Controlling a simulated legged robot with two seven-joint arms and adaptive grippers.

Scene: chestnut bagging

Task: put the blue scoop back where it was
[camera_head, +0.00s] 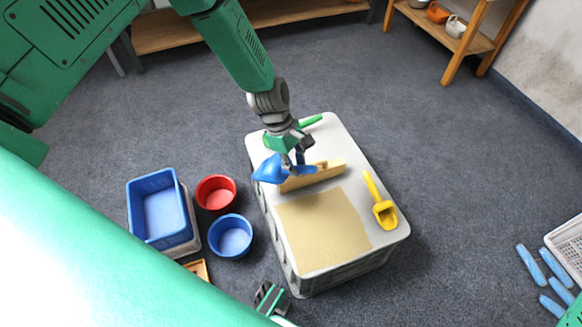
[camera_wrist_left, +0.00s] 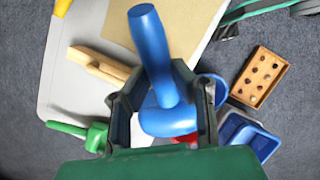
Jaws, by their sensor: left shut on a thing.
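The blue scoop (camera_head: 270,170) is held in my left gripper (camera_head: 291,158), over the left part of the grey crate top (camera_head: 350,150). In the left wrist view the scoop (camera_wrist_left: 152,48) stands between the two fingers (camera_wrist_left: 160,98), its handle pointing toward the top of the picture. A wooden bar (camera_head: 318,175) lies just beside and partly behind the scoop; I cannot tell if they touch. The green scoop (camera_head: 311,121) lies at the crate's far side, partly hidden by my arm. The yellow scoop (camera_head: 383,212) lies at its right. My right gripper (camera_head: 269,298) is low by the crate's front-left corner.
A tan sheet (camera_head: 325,230) covers the crate's near part. Left on the floor are a blue bin (camera_head: 137,210), a red bucket (camera_head: 216,180) and a blue bucket (camera_head: 230,225). A wooden tray with chestnuts (camera_wrist_left: 258,77) shows in the wrist view. A white basket (camera_head: 568,243) stands right.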

